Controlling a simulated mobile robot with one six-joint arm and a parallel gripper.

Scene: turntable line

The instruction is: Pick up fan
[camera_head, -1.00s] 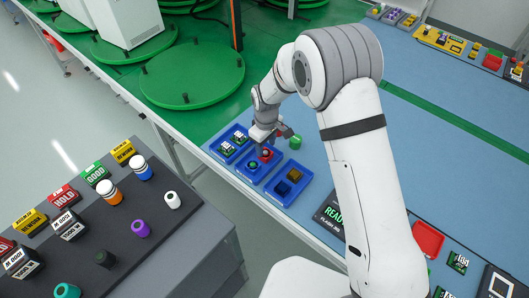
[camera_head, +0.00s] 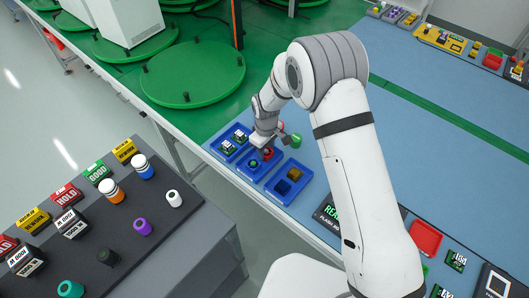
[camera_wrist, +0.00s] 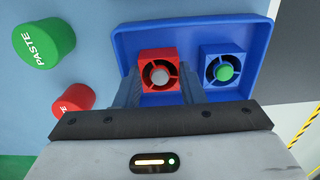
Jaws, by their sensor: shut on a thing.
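A red fan (camera_wrist: 146,56) with a grey hub is in the blue tray (camera_wrist: 262,20) in the wrist view. My gripper (camera_wrist: 160,88) is shut on this fan, one finger on each side. A blue fan (camera_wrist: 240,64) with a green hub sits to its right in the same tray, clear of the fingers. In the head view my gripper (camera_head: 264,143) reaches down at the middle blue tray, where the red fan (camera_head: 268,154) shows partly behind the fingers. I cannot tell whether the fan touches the tray floor.
A green PASTE cylinder (camera_wrist: 43,38) and a red cylinder (camera_wrist: 73,98) stand left of the tray in the wrist view. Blue trays flank the middle one, holding green boards (camera_head: 240,136) and dark and brown cubes (camera_head: 283,188). A green turntable (camera_head: 200,75) lies beyond.

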